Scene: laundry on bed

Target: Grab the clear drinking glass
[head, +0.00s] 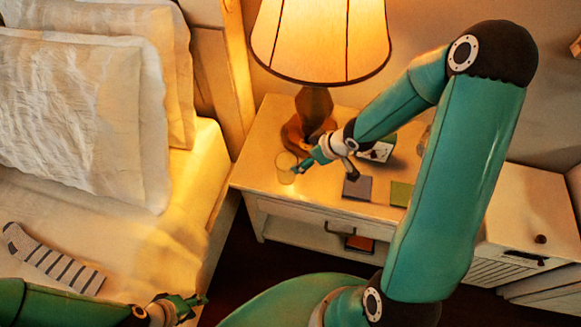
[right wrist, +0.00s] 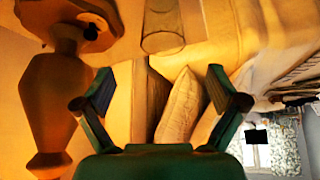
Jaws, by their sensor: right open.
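The clear drinking glass (head: 286,167) stands upright on the nightstand, near its left front edge and in front of the lamp base. In the right wrist view the glass (right wrist: 162,28) is at the top middle, beyond the open fingers. My right gripper (head: 303,167) is just right of the glass in the head view, close to it; whether they touch is unclear. In the right wrist view my right gripper (right wrist: 160,88) is open with nothing between its fingertips. My left gripper (head: 190,304) is low over the bed edge; its opening is unclear.
The lamp (head: 314,105) stands on the nightstand (head: 262,150) behind the glass. A dark square (head: 357,188), a green item (head: 400,194) and a small box (head: 378,151) lie to the right. A striped sock (head: 55,262) and pillows (head: 80,110) are on the bed.

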